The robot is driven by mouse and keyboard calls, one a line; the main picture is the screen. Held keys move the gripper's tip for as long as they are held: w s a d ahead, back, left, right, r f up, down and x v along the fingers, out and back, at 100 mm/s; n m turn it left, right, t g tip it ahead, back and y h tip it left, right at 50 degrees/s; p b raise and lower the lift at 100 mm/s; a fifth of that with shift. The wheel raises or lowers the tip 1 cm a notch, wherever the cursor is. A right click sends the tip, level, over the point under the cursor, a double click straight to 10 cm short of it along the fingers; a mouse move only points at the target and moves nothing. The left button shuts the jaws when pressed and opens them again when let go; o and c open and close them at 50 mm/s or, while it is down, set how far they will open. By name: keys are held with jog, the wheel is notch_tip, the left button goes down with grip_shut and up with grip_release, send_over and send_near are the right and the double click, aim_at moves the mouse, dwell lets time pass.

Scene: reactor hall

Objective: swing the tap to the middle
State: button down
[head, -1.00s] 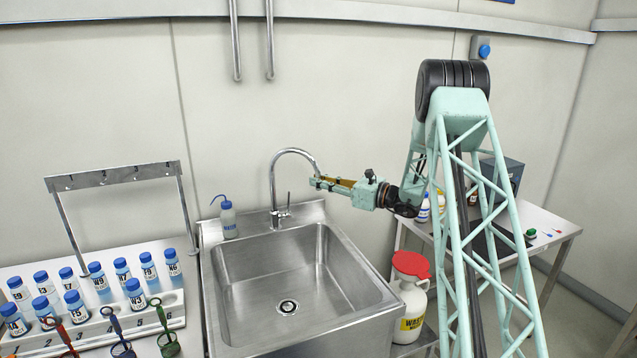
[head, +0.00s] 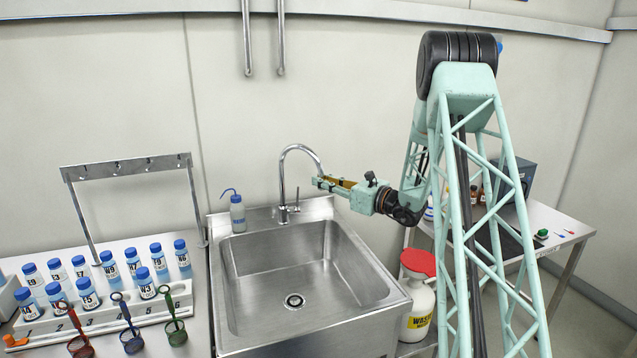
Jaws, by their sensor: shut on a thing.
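The tap (head: 284,172) is a chrome gooseneck at the back edge of the steel sink (head: 228,290). Its spout curves over to the right, and its tip lies right of the basin's middle. My gripper (head: 322,181) comes in from the right and is shut on the spout's end. The gripper covers the very tip of the spout. The drain (head: 294,301) shows in the basin's floor. The tap's small lever (head: 297,196) stands at the right of its base.
A wash bottle (head: 237,213) stands on the sink's back left. A rack of blue-capped bottles (head: 146,284) and a metal hanger frame (head: 125,167) are at left. A red-topped waste jug (head: 418,290) stands right of the sink. The basin is empty.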

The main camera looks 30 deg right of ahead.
jog(key=s+a+b, duration=0.1)
jog(key=a+b, duration=0.2)
jog(key=a, duration=0.8)
jog(key=shift+s+a, duration=0.2)
jog(key=shift+s, duration=0.2)
jog(key=c, duration=2.6)
grip_release()
jog(key=shift+s+d, duration=0.1)
jog(key=v, duration=1.1)
jog(key=shift+s+d, duration=0.15)
jog(key=shift+s, duration=0.2)
